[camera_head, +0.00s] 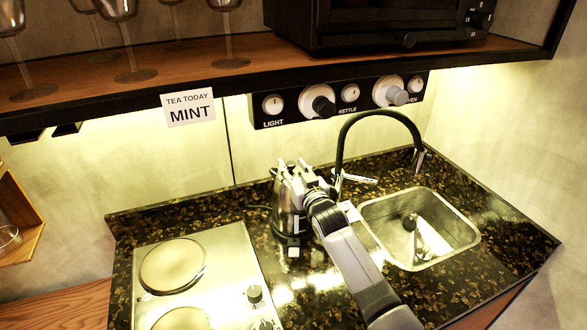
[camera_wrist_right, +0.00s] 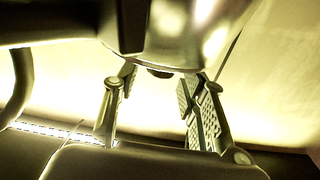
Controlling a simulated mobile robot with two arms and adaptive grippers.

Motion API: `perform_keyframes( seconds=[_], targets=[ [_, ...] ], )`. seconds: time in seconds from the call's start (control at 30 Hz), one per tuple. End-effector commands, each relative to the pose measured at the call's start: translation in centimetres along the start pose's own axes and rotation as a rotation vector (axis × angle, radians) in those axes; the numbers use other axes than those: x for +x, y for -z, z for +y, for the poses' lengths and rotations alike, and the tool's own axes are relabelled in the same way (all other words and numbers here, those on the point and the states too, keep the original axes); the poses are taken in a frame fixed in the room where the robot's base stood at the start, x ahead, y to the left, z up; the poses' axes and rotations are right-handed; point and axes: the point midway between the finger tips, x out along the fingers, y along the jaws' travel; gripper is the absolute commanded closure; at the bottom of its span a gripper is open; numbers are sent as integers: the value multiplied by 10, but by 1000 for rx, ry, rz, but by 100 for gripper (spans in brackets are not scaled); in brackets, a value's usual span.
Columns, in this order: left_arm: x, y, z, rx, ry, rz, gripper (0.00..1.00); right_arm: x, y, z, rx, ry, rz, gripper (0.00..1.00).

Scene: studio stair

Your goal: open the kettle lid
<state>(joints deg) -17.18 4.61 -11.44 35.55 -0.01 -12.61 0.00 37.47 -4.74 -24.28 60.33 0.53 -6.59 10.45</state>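The shiny metal kettle (camera_head: 281,214) stands on the dark granite counter between the hob and the sink. My right gripper (camera_head: 291,172) is at the top of the kettle and hides much of its lid and right side. In the right wrist view the kettle's metal surface (camera_wrist_right: 170,38) fills the upper middle, with a small dark part (camera_wrist_right: 160,72) at its edge. The fingers of my right gripper (camera_wrist_right: 160,92) are apart, one on each side below it, with nothing visible between them. I cannot tell whether they touch the kettle. My left gripper is not in view.
A hob (camera_head: 222,258) with two plates is left of the kettle. A steel sink (camera_head: 462,222) and black tap (camera_head: 342,140) are to the right. A shelf (camera_head: 250,52) with glasses and an oven hangs above, with a knob panel (camera_head: 335,108) below it.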

Motion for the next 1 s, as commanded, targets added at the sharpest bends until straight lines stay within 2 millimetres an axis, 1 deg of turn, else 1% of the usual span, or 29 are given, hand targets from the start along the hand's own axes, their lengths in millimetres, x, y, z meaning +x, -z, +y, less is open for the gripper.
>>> perform_keyframes(
  seconds=[0.03, 0.07, 0.53, 1.0],
  targets=[
    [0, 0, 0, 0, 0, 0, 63, 0, 0, 0, 0, 0, 0, 66],
    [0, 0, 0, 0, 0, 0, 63, 0, 0, 0, 0, 0, 0, 68],
    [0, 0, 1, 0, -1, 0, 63, 0, 0, 0, 0, 0, -1, 100],
    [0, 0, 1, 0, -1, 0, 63, 0, -1, 0, 0, 0, -1, 100]
  ],
)
